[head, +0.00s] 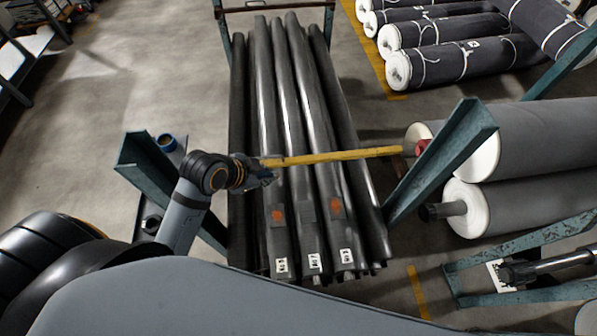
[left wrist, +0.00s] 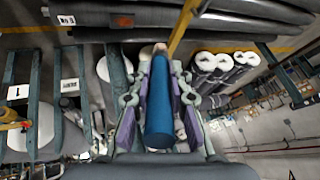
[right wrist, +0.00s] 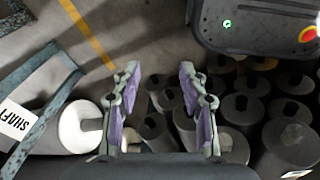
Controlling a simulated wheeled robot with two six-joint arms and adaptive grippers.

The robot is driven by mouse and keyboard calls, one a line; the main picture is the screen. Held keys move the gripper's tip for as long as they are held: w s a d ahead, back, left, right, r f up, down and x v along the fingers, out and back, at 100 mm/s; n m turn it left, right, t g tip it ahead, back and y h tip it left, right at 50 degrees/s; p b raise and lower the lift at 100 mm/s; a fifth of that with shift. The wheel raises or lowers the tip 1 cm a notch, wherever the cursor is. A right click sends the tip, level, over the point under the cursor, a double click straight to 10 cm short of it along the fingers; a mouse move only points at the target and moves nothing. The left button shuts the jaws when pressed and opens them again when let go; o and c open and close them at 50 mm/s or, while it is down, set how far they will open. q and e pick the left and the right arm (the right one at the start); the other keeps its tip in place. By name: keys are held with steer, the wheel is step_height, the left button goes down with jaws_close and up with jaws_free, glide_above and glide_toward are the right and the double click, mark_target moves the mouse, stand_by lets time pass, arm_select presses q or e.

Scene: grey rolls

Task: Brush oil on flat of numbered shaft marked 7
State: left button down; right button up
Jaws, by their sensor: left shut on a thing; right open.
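My left gripper (head: 268,176) is shut on a blue cylindrical handle (left wrist: 160,110) with a pale pinkish tip (left wrist: 160,48), apparently the brush. It is over the left part of a bundle of long dark shafts (head: 290,110). Near ends carry white number labels (head: 314,262), too small to read surely; the middle one may read 7. Orange-red patches mark two shafts, at left (head: 278,215) and right (head: 337,208); a dull dark flat (head: 308,210) lies between them. The brush tip shows apart from the shafts. My right gripper (right wrist: 159,70) is open and empty.
A yellow bar (head: 335,156) crosses above the shafts. Teal rack posts (head: 440,160) flank the bundle. A blue-rimmed cup (head: 167,142) stands beside the left post. Large grey rolls (head: 540,135) lie at right. Bare floor (head: 110,90) is free at left.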

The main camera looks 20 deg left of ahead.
arm_select(q)
steer(key=w+d+f+m+b, duration=0.2)
steer(key=w+f+m+b, duration=0.1)
steer(key=f, duration=0.6)
steer(key=w+d+f+m+h+b, duration=0.1)
steer(key=w+f+m+b, duration=0.2)
steer(key=f, duration=0.6)
steer(key=w+d+f+m+b, duration=0.2)
steer(key=f+m, duration=0.4)
steer(key=f, duration=0.3)
steer(key=shift+w+d+f+g+b, duration=0.25)
steer(key=shift+w+d+g+b, duration=0.15)
steer(key=shift+w+b, duration=0.55)
arm_select(e)
step_height(320, 180, down, 11)
steer(key=s+d, duration=0.1)
steer(key=s, duration=0.1)
steer(key=shift+s+r, duration=0.2)
steer(key=shift+s, duration=0.15)
